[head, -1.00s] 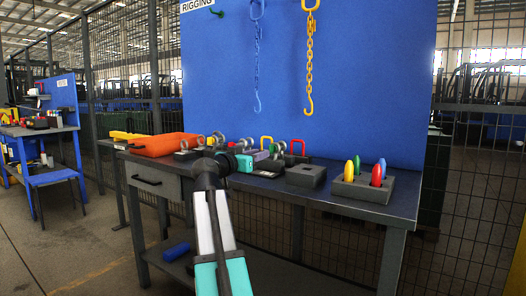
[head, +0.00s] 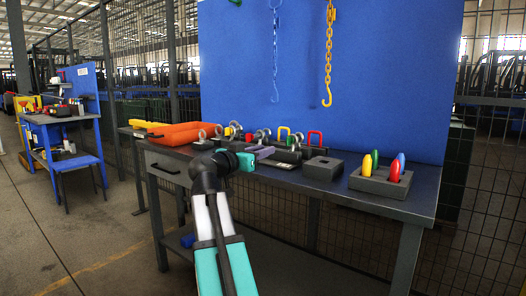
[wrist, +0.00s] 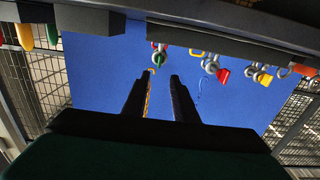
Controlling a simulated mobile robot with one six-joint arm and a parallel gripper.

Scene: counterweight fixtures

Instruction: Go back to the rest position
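My gripper (wrist: 161,75) shows in the wrist view with its two dark fingers apart and nothing between them; the blue board is seen behind the gap. In the head view my arm reaches up from the bottom to the bench's front edge, and my fingers are hidden behind the teal wrist part. The wrist view is upside down, with the bench (wrist: 225,25) along its top.
An orange tray (head: 180,133) is at the bench's left. The blue board (head: 380,70) stands behind. Floor (head: 70,245) is clear at lower left.

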